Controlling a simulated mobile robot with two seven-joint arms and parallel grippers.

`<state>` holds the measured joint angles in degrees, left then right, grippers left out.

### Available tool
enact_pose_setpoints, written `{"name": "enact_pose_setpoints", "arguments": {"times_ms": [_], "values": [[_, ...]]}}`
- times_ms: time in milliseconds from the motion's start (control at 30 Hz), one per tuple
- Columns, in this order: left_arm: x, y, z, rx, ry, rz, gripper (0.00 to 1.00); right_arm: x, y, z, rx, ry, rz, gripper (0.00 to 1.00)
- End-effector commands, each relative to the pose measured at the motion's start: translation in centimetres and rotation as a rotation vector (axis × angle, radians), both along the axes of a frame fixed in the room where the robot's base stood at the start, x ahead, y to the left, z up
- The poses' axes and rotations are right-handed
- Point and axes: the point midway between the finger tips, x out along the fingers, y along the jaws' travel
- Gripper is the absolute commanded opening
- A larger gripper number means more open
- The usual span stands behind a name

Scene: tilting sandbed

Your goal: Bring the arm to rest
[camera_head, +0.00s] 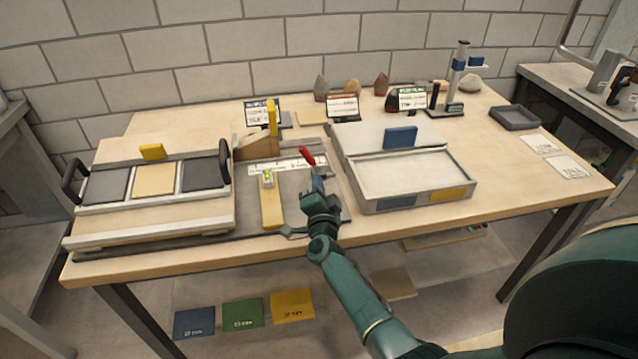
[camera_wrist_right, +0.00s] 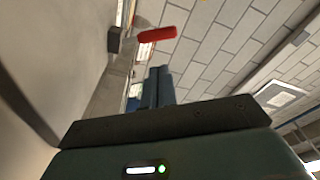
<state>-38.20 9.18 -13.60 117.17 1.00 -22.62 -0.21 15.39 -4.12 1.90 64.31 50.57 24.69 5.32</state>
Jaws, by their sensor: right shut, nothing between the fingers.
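My right arm reaches up from the bottom right in the head view, and its gripper (camera_head: 318,184) is over the middle of the table. Its fingers are shut and empty. In the right wrist view the closed fingers (camera_wrist_right: 158,86) point toward the brick wall. A red handle (camera_head: 307,156) shows just beyond the fingertips, and it also shows in the right wrist view (camera_wrist_right: 157,34), apart from the fingers. My left gripper does not show.
A sand tray (camera_head: 468,188) with a blue tab stands right of the gripper. A sliding-tray frame (camera_head: 150,240) with black handles lies left. A yellow level bar (camera_head: 272,213) is close on the left. Clear tabletop (camera_head: 520,190) lies at the right.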

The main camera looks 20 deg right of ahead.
Motion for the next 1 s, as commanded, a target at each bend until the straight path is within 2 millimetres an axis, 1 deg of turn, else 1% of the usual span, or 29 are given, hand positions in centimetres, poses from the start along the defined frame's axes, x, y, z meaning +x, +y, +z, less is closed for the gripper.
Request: {"name": "enact_pose_setpoints", "arguments": {"times_ms": [367, 467, 533, 567, 667, 700, 767, 800, 833, 867, 900, 1000], "values": [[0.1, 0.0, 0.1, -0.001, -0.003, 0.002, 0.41, 0.0, 0.0, 0.0, -0.002, 0.001, 0.001, 0.0], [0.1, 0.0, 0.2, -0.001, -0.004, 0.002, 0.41, -0.8, 0.3, -0.5, -0.036, 0.018, 0.028, 0.0], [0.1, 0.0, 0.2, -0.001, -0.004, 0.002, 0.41, -2.2, 1.2, -1.3, -0.101, 0.051, 0.084, 0.0], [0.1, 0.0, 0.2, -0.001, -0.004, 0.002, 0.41, -3.1, 1.7, -1.8, -0.139, 0.071, 0.116, 0.0], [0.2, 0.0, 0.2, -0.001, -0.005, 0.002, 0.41, -7.3, 4.1, -3.8, -0.306, 0.166, 0.26, 0.0], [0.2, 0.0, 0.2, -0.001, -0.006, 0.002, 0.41, -9.5, 5.4, -4.7, -0.384, 0.213, 0.329, 0.0], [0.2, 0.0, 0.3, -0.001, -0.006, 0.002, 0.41, -12.9, 7.1, -6.1, -0.497, 0.288, 0.429, 0.0], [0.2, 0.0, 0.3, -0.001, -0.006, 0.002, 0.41, -15.4, 8.2, -6.8, -0.567, 0.336, 0.492, 0.0], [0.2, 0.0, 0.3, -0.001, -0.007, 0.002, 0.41, -17.2, 9.0, -7.3, -0.62, 0.371, 0.537, 0.0], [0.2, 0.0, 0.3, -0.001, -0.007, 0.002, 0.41, -19.0, 9.6, -7.8, -0.668, 0.407, 0.58, 0.0], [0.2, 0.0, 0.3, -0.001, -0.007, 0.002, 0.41, -21.3, 10.4, -8.2, -0.728, 0.451, 0.632, 0.0], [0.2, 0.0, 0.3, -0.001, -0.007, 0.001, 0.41, -26.2, 11.8, -8.8, -0.852, 0.544, 0.736, 0.0]]}}
